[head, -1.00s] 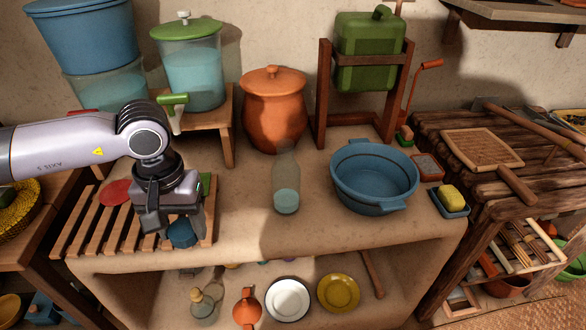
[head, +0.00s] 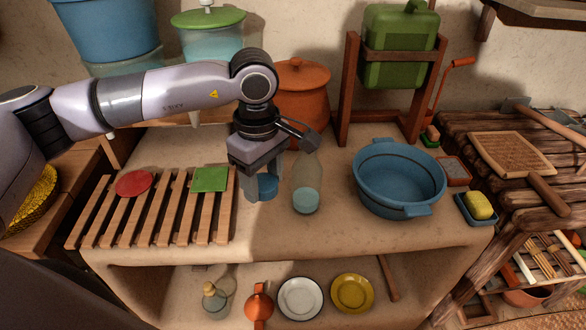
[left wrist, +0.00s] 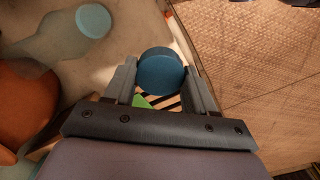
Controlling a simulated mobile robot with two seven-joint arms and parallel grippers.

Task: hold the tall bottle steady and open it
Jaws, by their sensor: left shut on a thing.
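The tall bottle (head: 306,190) stands upright on the mud counter. It is clear, with pale blue-green contents at the bottom. Its top is close to my gripper's dark side part, and I cannot tell whether it has a cap. In the left wrist view the bottle (left wrist: 55,38) is at the upper left, outside the fingers. My left gripper (head: 266,188) points down just left of the bottle, shut on a small round blue piece (left wrist: 160,73). I cannot tell whether this piece is a cup or a cap. My right gripper is not in view.
A slatted rack (head: 183,215) left of the gripper bears a red disc (head: 134,183) and a green square (head: 210,179). A blue basin (head: 398,205) stands right of the bottle, a clay pot (head: 302,98) behind. The front counter strip is clear.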

